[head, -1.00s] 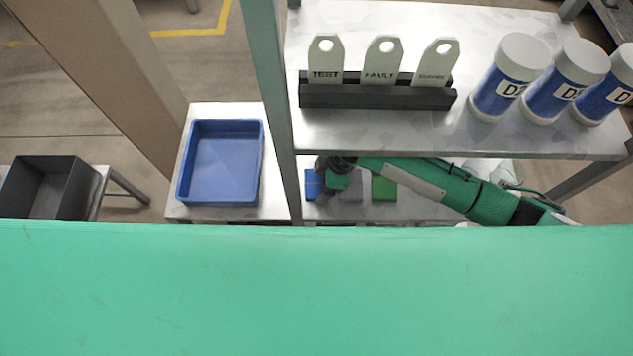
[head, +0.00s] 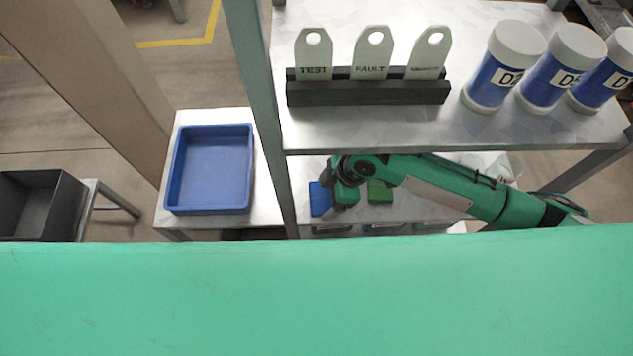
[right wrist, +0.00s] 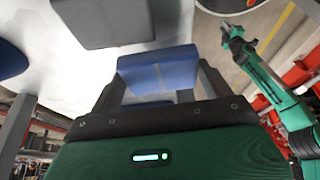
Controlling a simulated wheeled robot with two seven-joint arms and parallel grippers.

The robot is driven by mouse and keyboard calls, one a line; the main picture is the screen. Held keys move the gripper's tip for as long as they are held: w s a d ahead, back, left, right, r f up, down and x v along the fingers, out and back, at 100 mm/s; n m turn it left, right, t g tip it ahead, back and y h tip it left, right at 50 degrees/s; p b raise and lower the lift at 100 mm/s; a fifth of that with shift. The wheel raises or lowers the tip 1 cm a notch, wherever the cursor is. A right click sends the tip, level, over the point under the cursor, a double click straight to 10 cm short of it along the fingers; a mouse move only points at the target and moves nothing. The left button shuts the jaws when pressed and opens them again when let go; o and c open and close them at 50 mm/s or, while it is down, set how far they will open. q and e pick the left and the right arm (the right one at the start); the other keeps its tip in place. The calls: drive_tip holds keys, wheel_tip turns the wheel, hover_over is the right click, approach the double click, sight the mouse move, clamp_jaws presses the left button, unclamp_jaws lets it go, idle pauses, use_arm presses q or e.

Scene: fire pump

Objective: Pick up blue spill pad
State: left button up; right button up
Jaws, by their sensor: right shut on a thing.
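The blue spill pad (head: 319,198) lies at the left end of the lower shelf in the head view, partly covered by my right gripper (head: 337,193). In the right wrist view the blue pad (right wrist: 160,70) sits between the two fingers of my right gripper (right wrist: 160,84), which is shut on it. I cannot tell whether the pad is clear of the shelf. My left gripper (right wrist: 235,35) seems to show small at the right of the wrist view, its jaws too small to read. It is not in the head view.
A green pad (head: 379,191) lies right of my gripper. A grey block (right wrist: 110,22) is close by in the wrist view. A rack with tags (head: 368,92) and blue bottles (head: 492,80) stands on the upper shelf. An empty blue tray (head: 210,207) stands left of the post (head: 262,110).

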drive_tip(key=s+d+b, duration=0.2)
drive_tip(key=s+d, duration=0.5)
drive_tip(key=s, duration=0.3)
drive_tip(key=shift+s+b, duration=0.2)
drive_tip(key=shift+b, duration=0.15)
